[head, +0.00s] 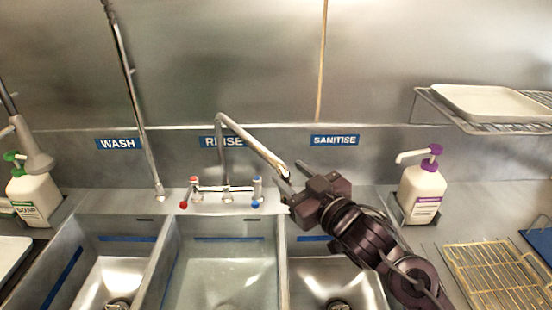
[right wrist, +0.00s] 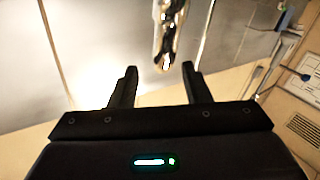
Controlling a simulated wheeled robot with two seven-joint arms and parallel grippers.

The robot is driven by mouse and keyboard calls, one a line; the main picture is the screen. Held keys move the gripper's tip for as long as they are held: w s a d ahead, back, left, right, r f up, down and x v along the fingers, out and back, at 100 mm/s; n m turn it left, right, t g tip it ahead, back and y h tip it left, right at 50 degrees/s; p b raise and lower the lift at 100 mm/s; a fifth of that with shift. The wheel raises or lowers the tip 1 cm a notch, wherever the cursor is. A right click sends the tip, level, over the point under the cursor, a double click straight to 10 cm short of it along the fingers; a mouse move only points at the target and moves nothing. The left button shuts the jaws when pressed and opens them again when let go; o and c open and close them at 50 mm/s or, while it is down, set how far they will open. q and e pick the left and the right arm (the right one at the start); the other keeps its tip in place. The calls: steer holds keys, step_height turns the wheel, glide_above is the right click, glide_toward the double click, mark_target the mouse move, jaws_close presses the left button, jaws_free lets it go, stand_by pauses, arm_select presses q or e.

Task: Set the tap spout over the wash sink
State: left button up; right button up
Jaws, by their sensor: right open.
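The chrome tap spout (head: 255,146) rises from the mixer tap (head: 226,192) behind the middle sink and slants down to the right. Its end is near the divider between the middle and right sinks. My right gripper (head: 291,179) is open at the spout's end. In the right wrist view the spout end (right wrist: 165,45) shows between and beyond the open fingers (right wrist: 160,86); I cannot tell whether they touch it. The wash sink (head: 118,265) is the left basin, below the WASH label (head: 118,143). My left gripper is not in view.
The rinse sink (head: 222,268) is in the middle and the sanitise sink (head: 335,272) at right, partly hidden by my arm. A tall riser pipe (head: 138,108) stands behind the wash sink. Pump bottles (head: 422,190) (head: 36,197) stand at either side. A wire rack (head: 490,272) lies at right.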

mark_target(278, 165)
steer(key=shift+w+a+r, duration=0.25)
steer(key=shift+w+a, duration=0.2)
steer(key=shift+w, duration=0.1)
steer(key=x, duration=0.1)
steer(key=p+x, duration=0.1)
steer(key=x, duration=0.1)
steer(key=shift+a+f, duration=0.1)
steer(key=shift+f, duration=0.2)
steer(key=shift+w+a+f, duration=0.1)
steer(key=shift+w+a, duration=0.15)
steer(key=shift+w, duration=0.35)
steer(key=shift+s, duration=0.1)
steer(key=c, duration=0.7)
jaws_close()
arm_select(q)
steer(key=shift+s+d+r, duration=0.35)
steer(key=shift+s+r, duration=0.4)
